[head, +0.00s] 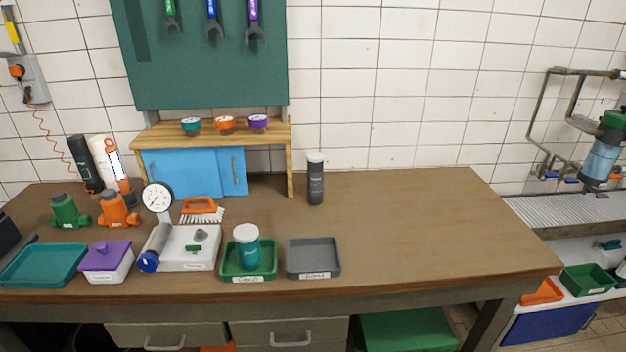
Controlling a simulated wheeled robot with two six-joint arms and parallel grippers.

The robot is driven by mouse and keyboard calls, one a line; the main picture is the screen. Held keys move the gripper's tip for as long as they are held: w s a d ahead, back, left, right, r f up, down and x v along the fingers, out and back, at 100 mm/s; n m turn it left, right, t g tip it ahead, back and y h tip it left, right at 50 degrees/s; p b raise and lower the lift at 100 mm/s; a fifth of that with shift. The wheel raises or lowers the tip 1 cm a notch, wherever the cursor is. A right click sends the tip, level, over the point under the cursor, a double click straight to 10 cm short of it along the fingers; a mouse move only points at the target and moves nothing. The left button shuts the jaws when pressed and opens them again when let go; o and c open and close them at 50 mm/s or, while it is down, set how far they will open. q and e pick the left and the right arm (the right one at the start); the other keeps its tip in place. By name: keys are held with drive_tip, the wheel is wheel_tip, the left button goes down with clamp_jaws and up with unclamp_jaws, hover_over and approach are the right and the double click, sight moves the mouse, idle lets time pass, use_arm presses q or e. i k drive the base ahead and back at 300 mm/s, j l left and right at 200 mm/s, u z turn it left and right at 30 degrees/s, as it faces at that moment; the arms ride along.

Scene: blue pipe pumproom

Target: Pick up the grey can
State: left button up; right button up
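The grey can (316,184) stands upright on the workbench, right of the wooden shelf, with a white lid on top and a pale label on its dark body. Its front and sides are unobstructed in the head view. Neither of my grippers shows in this view.
The wooden bench (420,225) is clear to the right of the can. In front of it are an empty grey tray (314,270) and a green tray (266,272) holding a teal can (247,252). A wooden shelf (290,160) with blue cabinet doors (185,172) stands left.

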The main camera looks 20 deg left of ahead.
sight(315, 159)
drive_tip(key=i+l+u, duration=0.1)
drive_tip(key=u, duration=0.3)
drive_tip(key=i+l+u, duration=0.1)
drive_tip(key=l+u, duration=0.25)
drive_tip(key=j, duration=0.1)
